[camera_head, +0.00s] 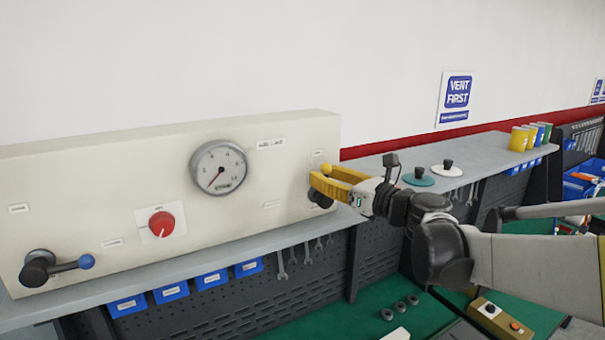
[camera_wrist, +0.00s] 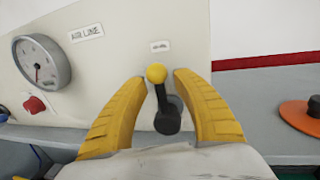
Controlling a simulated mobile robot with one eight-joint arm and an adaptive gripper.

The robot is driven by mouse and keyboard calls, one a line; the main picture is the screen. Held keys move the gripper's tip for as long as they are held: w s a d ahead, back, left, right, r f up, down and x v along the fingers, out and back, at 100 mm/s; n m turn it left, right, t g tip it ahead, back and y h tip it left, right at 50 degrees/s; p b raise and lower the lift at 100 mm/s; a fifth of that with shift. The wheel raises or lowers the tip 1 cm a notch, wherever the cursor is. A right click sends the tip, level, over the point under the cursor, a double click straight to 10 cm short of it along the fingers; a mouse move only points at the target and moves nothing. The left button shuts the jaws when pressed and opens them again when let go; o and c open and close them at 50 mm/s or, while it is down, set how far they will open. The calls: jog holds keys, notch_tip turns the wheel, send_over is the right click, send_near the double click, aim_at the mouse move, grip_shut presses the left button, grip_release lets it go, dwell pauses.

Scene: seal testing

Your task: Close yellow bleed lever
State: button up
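The yellow bleed lever, with a yellow ball knob (camera_head: 326,169) and a dark pivot (camera_head: 320,199), sits at the right end of the pale panel (camera_head: 120,180). In the wrist view its yellow ball (camera_wrist: 156,73) is at the top and its dark pivot (camera_wrist: 168,118) below, so the lever points nearly straight up, leaning slightly left. My gripper (camera_head: 318,177) has yellow fingers and is at the lever. In the wrist view the fingers stand apart, one on each side of the lever, with gaps to the ball. Nothing is gripped.
The panel also carries a gauge (camera_head: 219,167), a red knob (camera_head: 162,224) and a blue-tipped lever (camera_head: 86,262). A grey shelf (camera_head: 200,262) runs below. Discs with black knobs, one teal (camera_head: 418,180), stand right of the panel. Blue bins (camera_head: 171,292) hang underneath.

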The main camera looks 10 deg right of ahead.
jog(key=c, duration=0.7)
jog(key=shift+w, duration=0.1)
grip_shut()
jog(key=shift+a, duration=0.2)
